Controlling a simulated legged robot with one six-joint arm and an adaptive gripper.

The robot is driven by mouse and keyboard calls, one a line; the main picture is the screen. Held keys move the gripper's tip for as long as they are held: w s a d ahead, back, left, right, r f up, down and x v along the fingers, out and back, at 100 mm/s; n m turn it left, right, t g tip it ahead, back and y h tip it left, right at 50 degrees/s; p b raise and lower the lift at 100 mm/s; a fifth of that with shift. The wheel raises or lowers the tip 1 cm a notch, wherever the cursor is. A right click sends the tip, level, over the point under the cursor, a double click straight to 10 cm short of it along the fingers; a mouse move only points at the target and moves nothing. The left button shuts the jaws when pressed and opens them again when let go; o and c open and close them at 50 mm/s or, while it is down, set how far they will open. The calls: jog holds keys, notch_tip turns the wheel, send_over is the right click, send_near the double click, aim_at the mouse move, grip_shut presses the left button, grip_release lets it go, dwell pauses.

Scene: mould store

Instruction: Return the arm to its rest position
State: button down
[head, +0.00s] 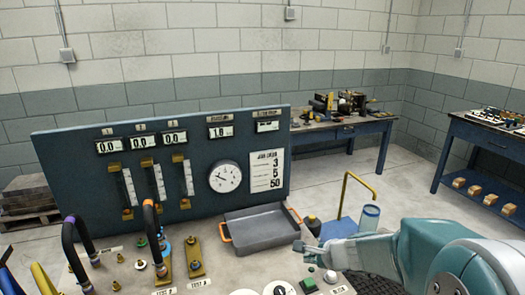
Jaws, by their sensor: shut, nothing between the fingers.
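My arm reaches in from the lower right of the head view, its teal and grey links lying low across the picture. My gripper (299,246) is at the arm's left end, shut and empty. It is over or near the right part of the bench top, just right of the grey tray (262,243). Whether it touches anything there cannot be told.
A blue panel (75,165) with gauges and displays stands behind the bench (225,270). Hoses and valves fill the bench's left. Blue tables (365,130) are farther back, with open floor between.

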jog(key=s+a+r+n+g, duration=0.1)
jog(key=s+a+r+n, duration=0.1)
jog(key=s+r+n, duration=0.4)
jog(key=s+a+r+n+g, duration=0.1)
jog(key=s+a+r+n, duration=0.1)
jog(key=s+n, duration=0.4)
jog(key=s+d+r+n+h, duration=0.1)
jog(key=s+d+n+h, duration=0.1)
jog(key=s, duration=0.4)
jog(key=s+d+r+n+h, duration=0.1)
jog(key=s+d+n+h, duration=0.2)
jog(key=s, duration=0.4)
jog(key=shift+d+r+n, duration=0.15)
jog(key=shift+d+n, duration=0.1)
jog(key=shift+n, duration=0.35)
